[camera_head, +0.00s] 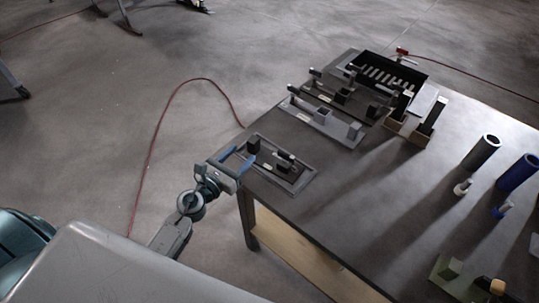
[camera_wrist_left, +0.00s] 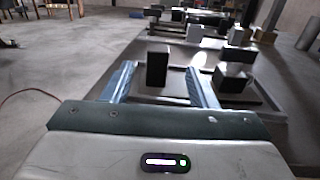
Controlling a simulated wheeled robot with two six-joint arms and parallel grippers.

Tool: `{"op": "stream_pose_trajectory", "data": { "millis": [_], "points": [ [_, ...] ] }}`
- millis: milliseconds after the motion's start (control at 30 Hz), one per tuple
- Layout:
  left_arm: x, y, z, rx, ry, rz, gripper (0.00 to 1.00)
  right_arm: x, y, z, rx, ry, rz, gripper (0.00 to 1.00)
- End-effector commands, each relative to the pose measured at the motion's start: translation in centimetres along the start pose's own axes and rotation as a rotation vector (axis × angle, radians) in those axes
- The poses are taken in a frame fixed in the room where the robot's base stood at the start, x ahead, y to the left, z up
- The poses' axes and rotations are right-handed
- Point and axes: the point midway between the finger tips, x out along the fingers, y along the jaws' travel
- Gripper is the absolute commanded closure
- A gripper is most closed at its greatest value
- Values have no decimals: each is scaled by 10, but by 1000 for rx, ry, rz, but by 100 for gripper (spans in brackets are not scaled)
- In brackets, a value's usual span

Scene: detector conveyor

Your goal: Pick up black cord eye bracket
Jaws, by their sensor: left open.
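My left gripper (camera_head: 242,159) is open at the near left corner of the table, with its blue fingers reaching over the edge of a small grey tray (camera_head: 296,187). In the left wrist view, an upright black block (camera_wrist_left: 157,66) shows between the two open fingers, a little beyond the gripper body, and I see no grip on it. It also shows in the head view as a small black piece (camera_head: 253,145) at the tray's left end. It may be the black cord eye bracket, but its shape is too small to tell. My right gripper is not in view.
More dark pieces (camera_head: 284,157) stand on the tray's right side. Beyond are grey fixtures (camera_head: 325,123) and a black slotted bin (camera_head: 422,77). A grey cylinder (camera_head: 481,153) and a blue cylinder (camera_head: 517,173) stand to the right. The table's middle is clear.

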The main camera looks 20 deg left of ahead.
Motion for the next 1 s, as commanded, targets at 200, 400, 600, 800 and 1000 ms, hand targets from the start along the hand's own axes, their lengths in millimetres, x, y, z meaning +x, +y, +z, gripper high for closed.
{"op": "stream_pose_trajectory", "data": {
  "millis": [200, 400, 600, 800, 1000],
  "points": [
    [23, 1, 1, -3, -1, 2, 47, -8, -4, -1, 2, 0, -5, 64],
    [44, 2, 4, -6, -1, 2, 47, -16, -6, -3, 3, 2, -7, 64],
    [70, 3, 2, -6, -1, 3, 47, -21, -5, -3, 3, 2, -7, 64],
    [75, 3, 0, -5, 1, 2, 47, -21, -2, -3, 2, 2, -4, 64],
    [75, 3, 0, -5, 1, 2, 65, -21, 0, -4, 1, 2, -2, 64]
  ]
}}
